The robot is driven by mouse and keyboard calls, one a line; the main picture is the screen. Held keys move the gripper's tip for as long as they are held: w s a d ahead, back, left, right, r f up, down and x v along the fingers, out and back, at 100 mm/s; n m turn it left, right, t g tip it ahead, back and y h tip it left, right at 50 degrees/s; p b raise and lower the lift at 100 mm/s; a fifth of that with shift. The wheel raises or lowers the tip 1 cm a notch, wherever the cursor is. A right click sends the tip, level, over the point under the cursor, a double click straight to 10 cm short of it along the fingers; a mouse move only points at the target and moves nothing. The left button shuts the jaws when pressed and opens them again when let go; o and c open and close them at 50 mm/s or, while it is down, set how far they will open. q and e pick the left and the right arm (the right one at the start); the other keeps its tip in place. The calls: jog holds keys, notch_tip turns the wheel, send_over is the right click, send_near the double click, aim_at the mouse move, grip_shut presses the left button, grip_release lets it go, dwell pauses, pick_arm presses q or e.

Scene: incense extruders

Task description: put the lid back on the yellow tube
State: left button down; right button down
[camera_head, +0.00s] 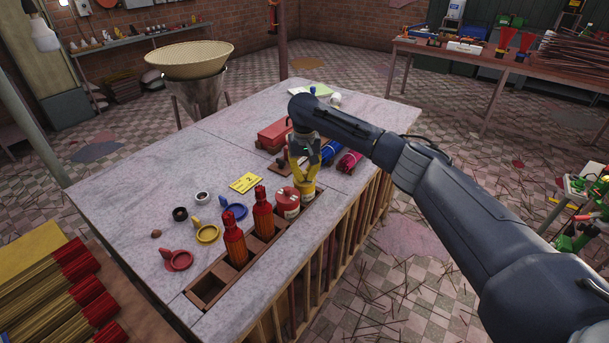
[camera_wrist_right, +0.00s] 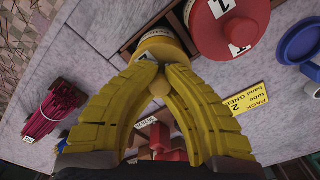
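The yellow tube (camera_head: 305,190) stands in the rack slot at the far end of the row. In the right wrist view its round yellow top (camera_wrist_right: 163,48) shows beyond my fingertips, partly covered by them. My right gripper (camera_head: 303,165) points down over it. Its yellow fingers close to a point in the wrist view (camera_wrist_right: 158,74), around a small tan-yellow knob (camera_wrist_right: 158,88), seemingly a lid's knob. Whether the lid is fully seated is hidden. A yellow round piece with a knob (camera_head: 207,233) lies on the table. My left gripper is not in view.
A red-lidded tube (camera_head: 287,198) stands right beside the yellow tube. Blue (camera_head: 236,211) and red (camera_head: 179,261) round pieces and a yellow card (camera_head: 246,182) lie on the table.

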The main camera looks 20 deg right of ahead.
dwell(0.4)
jog(key=c, duration=0.9)
grip_release()
jog(key=shift+c, duration=0.2)
jog(key=shift+r, duration=0.15)
jog(key=shift+r, duration=3.35)
jog(key=shift+o, duration=0.2)
grip_shut()
jog(key=shift+f, duration=2.8)
